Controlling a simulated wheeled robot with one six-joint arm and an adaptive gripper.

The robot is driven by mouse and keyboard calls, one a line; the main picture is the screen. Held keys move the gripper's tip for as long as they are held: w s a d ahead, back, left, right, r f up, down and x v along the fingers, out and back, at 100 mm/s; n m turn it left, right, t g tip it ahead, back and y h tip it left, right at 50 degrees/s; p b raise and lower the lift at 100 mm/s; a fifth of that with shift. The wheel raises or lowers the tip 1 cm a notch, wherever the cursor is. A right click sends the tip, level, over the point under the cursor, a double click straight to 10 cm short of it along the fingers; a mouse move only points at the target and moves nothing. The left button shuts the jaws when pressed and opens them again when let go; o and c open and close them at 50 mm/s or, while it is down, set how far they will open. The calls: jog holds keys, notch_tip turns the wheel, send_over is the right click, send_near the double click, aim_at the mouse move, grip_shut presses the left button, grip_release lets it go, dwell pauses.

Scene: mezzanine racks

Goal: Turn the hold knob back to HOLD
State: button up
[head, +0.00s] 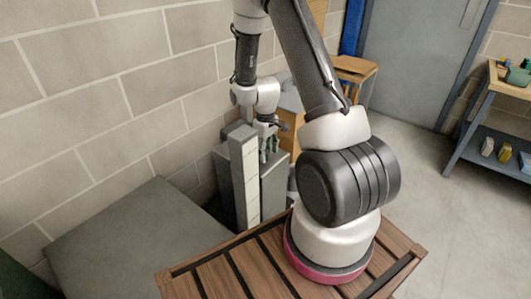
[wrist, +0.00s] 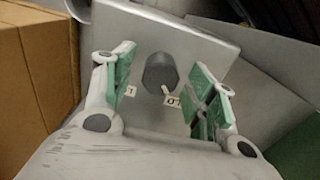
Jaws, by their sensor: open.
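The hold knob (wrist: 160,74) is a dark grey round knob on a light grey panel (wrist: 205,50), seen in the wrist view. A small pale pointer shows at its lower edge, by a label with a dark mark (wrist: 172,101). Another small label (wrist: 130,91) sits to its lower left. My gripper (wrist: 158,98) is open, with its green-padded fingers on either side of the knob and apart from it. In the head view my gripper (head: 268,150) points down by a grey box (head: 272,185); the knob is hidden there.
A tall pale post (head: 244,180) stands close to my gripper. A cardboard-coloured box (wrist: 38,70) is at the left of the wrist view. A large grey box (head: 130,235) stands along the block wall. A workbench (head: 490,120) is at the far right, with open floor before it.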

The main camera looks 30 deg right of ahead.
aim_at(266, 152)
notch_tip(266, 152, up, 11)
dwell(0.3)
dwell(0.4)
jog(key=s+a+r+m+t, duration=0.2)
jog(key=s+r, duration=1)
jog(key=s+a+r+m+t, duration=0.2)
jog(key=s+a+r, duration=0.1)
jog(key=s+r, duration=0.9)
jog(key=shift+r, duration=0.4)
